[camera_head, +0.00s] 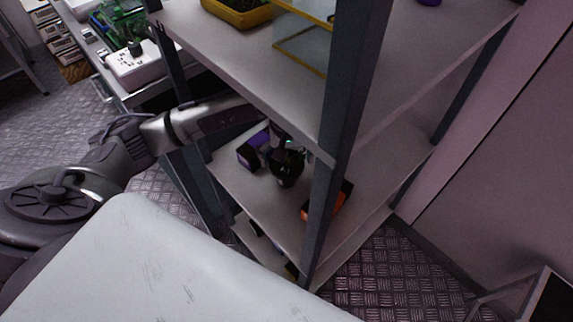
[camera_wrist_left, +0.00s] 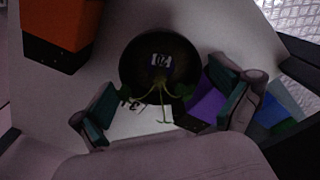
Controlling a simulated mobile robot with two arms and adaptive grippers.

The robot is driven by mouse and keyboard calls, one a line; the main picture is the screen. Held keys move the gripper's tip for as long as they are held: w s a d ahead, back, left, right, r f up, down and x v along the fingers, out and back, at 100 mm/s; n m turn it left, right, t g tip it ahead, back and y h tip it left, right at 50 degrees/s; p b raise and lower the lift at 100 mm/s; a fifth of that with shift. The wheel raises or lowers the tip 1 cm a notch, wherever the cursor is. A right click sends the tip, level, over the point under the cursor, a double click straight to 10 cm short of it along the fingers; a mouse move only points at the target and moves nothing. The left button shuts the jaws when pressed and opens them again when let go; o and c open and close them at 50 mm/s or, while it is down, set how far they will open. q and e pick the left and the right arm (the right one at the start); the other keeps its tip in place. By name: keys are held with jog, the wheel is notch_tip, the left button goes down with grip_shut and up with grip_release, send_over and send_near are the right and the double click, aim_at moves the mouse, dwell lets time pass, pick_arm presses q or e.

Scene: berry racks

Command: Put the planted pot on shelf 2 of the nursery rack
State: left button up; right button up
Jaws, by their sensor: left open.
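The dark round pot (camera_head: 287,174) stands on a lower grey shelf (camera_head: 245,192) of the nursery rack (camera_head: 338,135), near the front post. In the left wrist view the pot (camera_wrist_left: 140,75) shows a small white label and thin green plant stems (camera_wrist_left: 165,92). My left arm reaches in below the upper shelf. My left gripper (camera_wrist_left: 165,108) is open, with one finger at each side of the plant stems and nothing gripped. In the head view the gripper (camera_head: 277,138) is partly hidden by the shelf edge. My right gripper is not in view.
A purple box (camera_head: 248,155) and an orange-and-black box (camera_head: 340,200) flank the pot. The upper shelf (camera_head: 235,50) just above my arm holds a yellow tray (camera_head: 238,14) and a clear yellow-edged box (camera_head: 300,42). A cluttered bench (camera_head: 135,72) stands to the left.

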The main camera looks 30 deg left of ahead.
pick_arm(q)
jog(key=shift+r, duration=1.8)
